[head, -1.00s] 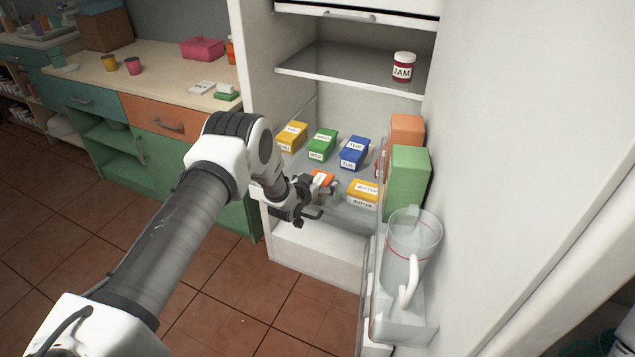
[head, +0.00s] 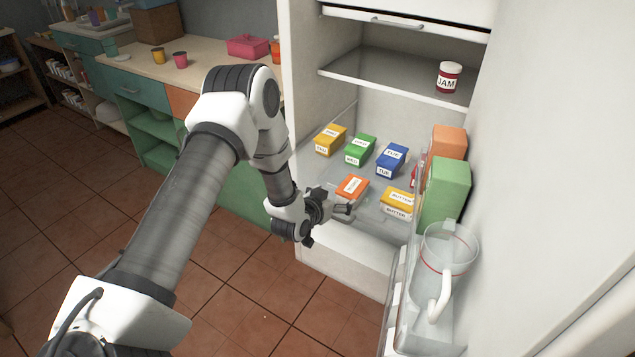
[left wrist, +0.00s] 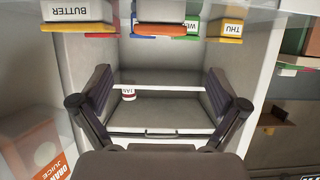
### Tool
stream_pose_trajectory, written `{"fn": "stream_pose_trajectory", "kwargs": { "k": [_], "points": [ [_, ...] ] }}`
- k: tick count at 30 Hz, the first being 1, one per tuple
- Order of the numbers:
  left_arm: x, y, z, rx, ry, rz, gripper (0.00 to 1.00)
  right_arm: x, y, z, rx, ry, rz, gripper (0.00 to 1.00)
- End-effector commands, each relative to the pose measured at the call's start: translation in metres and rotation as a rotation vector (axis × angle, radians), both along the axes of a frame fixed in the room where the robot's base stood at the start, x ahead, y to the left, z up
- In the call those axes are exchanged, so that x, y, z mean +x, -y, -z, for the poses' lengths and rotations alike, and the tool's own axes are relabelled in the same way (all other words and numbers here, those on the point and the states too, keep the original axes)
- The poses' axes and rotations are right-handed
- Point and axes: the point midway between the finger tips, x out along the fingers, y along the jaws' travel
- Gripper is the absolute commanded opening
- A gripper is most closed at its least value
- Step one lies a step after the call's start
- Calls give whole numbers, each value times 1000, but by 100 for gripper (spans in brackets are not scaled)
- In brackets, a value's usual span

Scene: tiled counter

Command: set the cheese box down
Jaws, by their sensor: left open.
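A small orange box (head: 352,187) with a white label rests on the fridge's lower glass shelf, near its front edge. Its label is too small to read; I take it for the cheese box. My right gripper is not in view.
A yellow butter box (head: 398,201) stands right of the orange box. Yellow, green and blue day-labelled boxes (head: 361,149) stand behind. The open fridge door, holding a pitcher (head: 447,262) and cartons (head: 445,190), bounds the right side. A jam jar (head: 448,77) is on the upper shelf.

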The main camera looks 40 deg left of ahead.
Motion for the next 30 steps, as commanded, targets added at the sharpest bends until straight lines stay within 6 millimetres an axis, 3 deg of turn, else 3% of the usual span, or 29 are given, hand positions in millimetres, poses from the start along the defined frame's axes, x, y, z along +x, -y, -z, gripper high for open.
{"fn": "stream_pose_trajectory", "kwargs": {
  "k": [2, 5, 8, 10, 13, 15, 18, 19, 22, 30],
  "points": [
    [-3, 2, 2, -1, -10, 2, 98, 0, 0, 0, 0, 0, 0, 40],
    [-22, 17, 23, -17, -88, 12, 98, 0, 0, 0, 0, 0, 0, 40],
    [-72, 47, 67, -48, -273, 33, 98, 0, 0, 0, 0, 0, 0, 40],
    [-128, 71, 100, -69, -453, 44, 98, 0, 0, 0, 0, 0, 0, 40],
    [-221, 99, 134, -84, -724, 49, 98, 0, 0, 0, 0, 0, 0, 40],
    [-283, 111, 144, -82, -896, 45, 98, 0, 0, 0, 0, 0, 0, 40],
    [-350, 119, 145, -72, -1077, 32, 98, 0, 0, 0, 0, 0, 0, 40],
    [-363, 120, 144, -69, -1113, 28, 98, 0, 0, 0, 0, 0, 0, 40],
    [-388, 121, 141, -62, -1180, 20, 98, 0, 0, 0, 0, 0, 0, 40],
    [-389, 121, 141, -63, -1186, 18, 98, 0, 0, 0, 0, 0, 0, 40]
  ]
}}
